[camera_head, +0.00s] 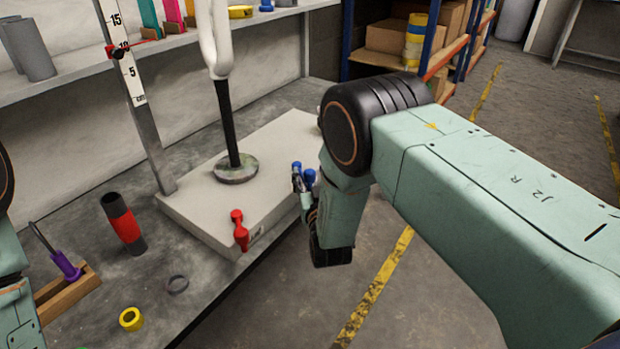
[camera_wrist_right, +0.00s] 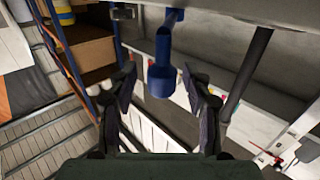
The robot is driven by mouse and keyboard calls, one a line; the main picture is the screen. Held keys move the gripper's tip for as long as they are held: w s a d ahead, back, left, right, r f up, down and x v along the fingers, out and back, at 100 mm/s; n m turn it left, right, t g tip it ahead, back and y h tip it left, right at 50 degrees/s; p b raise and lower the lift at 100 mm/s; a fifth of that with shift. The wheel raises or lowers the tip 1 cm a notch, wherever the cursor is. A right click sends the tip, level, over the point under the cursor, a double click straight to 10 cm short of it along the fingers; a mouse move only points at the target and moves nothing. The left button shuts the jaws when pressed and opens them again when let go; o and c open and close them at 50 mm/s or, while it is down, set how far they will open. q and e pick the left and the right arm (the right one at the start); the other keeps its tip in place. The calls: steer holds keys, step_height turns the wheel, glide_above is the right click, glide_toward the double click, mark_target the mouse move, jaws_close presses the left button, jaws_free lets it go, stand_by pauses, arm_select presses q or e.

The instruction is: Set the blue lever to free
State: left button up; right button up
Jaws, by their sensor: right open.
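The blue lever (camera_head: 309,178) is at the right side of the pale stand base, largely beside my right gripper (camera_head: 303,188). In the right wrist view the blue lever (camera_wrist_right: 161,72) shows a thick round-ended handle on a thinner stem. There my right gripper (camera_wrist_right: 159,76) is open, with one finger on each side of the handle and visible gaps. No firm hold shows. In the head view my right wrist hides part of the lever's surroundings. My left arm shows at the left edge, but its gripper is out of frame.
A red lever (camera_head: 239,230) sits on the base's front edge. A red-black cylinder (camera_head: 123,223) and yellow ring (camera_head: 130,319) are on the bench. Open floor lies right.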

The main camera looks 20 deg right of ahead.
steer(key=shift+w+a, duration=0.15)
steer(key=shift+w, duration=0.1)
steer(key=shift+s, duration=0.1)
steer(key=c, duration=0.3)
jaws_close()
